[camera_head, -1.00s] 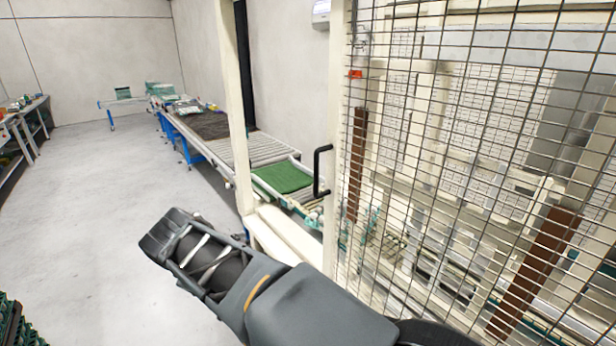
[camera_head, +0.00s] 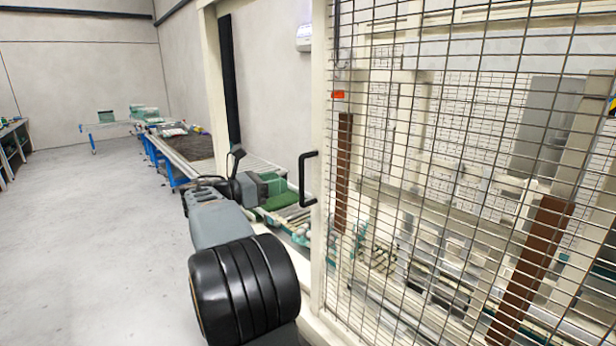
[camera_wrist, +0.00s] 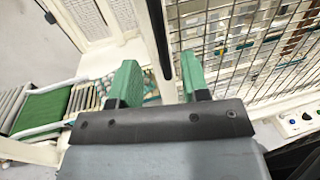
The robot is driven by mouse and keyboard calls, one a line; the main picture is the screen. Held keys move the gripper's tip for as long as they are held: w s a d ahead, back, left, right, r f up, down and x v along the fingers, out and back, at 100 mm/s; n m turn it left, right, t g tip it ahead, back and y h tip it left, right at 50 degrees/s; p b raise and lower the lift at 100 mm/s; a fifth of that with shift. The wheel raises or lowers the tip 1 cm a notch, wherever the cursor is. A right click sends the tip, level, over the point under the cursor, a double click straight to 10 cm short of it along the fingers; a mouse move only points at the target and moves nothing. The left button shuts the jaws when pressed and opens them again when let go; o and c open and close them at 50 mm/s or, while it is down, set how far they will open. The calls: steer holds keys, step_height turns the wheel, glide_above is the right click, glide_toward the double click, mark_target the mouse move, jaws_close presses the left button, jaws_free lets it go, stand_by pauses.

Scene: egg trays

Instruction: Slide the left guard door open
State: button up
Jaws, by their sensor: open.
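The guard door (camera_head: 318,240) is a wire-mesh panel in a cream frame, filling the right of the head view. A black D-shaped handle (camera_head: 303,180) stands out from its left upright. My gripper (camera_head: 277,185) is left of the handle at about its height, apart from it in the picture. In the wrist view my gripper (camera_wrist: 158,78) has two green fingers spread apart with nothing clearly between them. A dark upright bar and cream post show beyond the gap; I cannot tell whether the bar is the handle.
A cream post (camera_head: 213,90) stands left of the door, with an open gap between them. A roller conveyor (camera_head: 190,150) with a green mat (camera_wrist: 45,110) runs behind. A control panel with buttons (camera_wrist: 300,122) is at the right. The floor at left (camera_head: 90,230) is clear.

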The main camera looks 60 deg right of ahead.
steer(key=p, duration=0.1)
glide_above(308, 202)
stand_by(0.3)
jaws_close()
stand_by(0.4)
